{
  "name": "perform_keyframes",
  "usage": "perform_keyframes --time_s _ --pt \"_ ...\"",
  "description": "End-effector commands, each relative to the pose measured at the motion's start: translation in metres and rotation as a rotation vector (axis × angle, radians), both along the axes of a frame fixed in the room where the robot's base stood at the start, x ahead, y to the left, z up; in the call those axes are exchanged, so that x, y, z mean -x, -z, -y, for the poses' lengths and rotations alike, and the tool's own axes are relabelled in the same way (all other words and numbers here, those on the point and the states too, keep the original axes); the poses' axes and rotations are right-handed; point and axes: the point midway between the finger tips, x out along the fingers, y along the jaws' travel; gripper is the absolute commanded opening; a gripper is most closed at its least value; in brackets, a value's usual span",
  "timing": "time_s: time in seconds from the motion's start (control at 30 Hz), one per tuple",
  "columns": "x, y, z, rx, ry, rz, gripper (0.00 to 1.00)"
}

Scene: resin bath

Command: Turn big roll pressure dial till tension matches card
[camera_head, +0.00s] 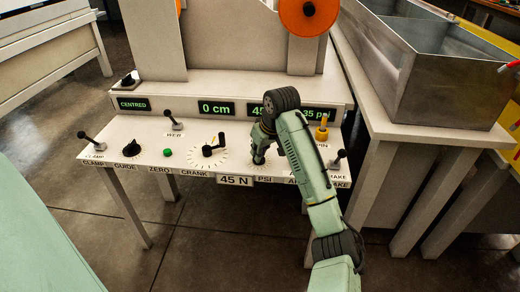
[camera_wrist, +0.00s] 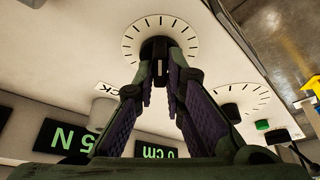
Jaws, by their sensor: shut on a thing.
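The pressure dial, a black knob (camera_wrist: 158,58) on a round white scale (camera_wrist: 162,26), is above the PSI label (camera_head: 264,180). My gripper (camera_head: 259,155) reaches down onto it, and its fingers are shut on the knob in the wrist view (camera_wrist: 160,75). The tension card (camera_head: 234,181) on the front edge reads 45 N. The tension display (camera_head: 255,110) shows 45 with its right part behind my arm; upside down in the wrist view, the display (camera_wrist: 68,138) shows 5 N, cut off. The pressure display (camera_head: 320,114) shows 35 psi, partly hidden.
Left of the dial are the crank (camera_head: 214,146), green zero button (camera_head: 168,152) and guide knob (camera_head: 131,148). Levers stand at web (camera_head: 174,121), clamp (camera_head: 91,140) and the right end (camera_head: 337,160).

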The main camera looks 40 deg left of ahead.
Motion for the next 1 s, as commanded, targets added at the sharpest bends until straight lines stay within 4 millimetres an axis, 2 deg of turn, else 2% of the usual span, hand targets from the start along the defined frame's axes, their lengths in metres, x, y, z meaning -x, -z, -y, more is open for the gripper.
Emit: perform_keyframes --time_s 0.03,0.2,0.5,0.53,0.8,1.0 --pt "0.0019 -0.0056 -0.0008 0.000 0.033 -0.003 0.00" --pt "0.0016 -0.0029 -0.0006 -0.001 0.126 -0.002 0.00" --pt "0.0008 -0.0005 -0.0002 -0.001 0.139 0.000 0.00" --pt "0.0008 -0.0005 -0.0002 -0.001 0.138 -0.001 0.12" --pt "0.0008 -0.0004 -0.0003 0.000 0.138 -0.001 0.30" --pt "0.0008 -0.0004 -0.0002 0.000 0.138 -0.001 0.31"
